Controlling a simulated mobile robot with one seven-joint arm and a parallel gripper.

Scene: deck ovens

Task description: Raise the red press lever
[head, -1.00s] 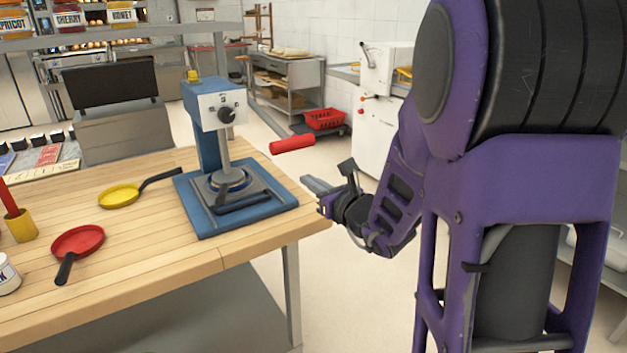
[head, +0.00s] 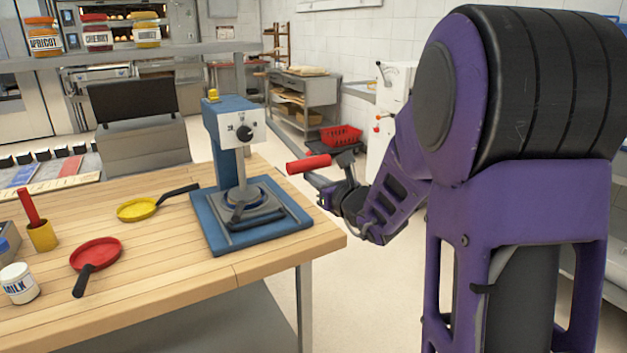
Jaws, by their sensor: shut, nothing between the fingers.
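The blue press (head: 226,145) stands upright on the wooden table near its right corner, with a pale front plate and a black knob. Its red lever (head: 308,163) sticks out to the right of the press, roughly level, a little below the knob; its link to the press is not clearly visible. My gripper (head: 318,182) is just below the red lever, beyond the table's right edge. Its fingers are shut and empty. They look close under the lever, but I cannot tell whether they touch it.
A yellow pan (head: 137,209), a red pan (head: 96,252), a yellow cup (head: 42,236) and a milk jar (head: 18,284) stand on the table (head: 190,266) left of the press. A red basket (head: 341,135) is in the background. Floor is clear right of the table.

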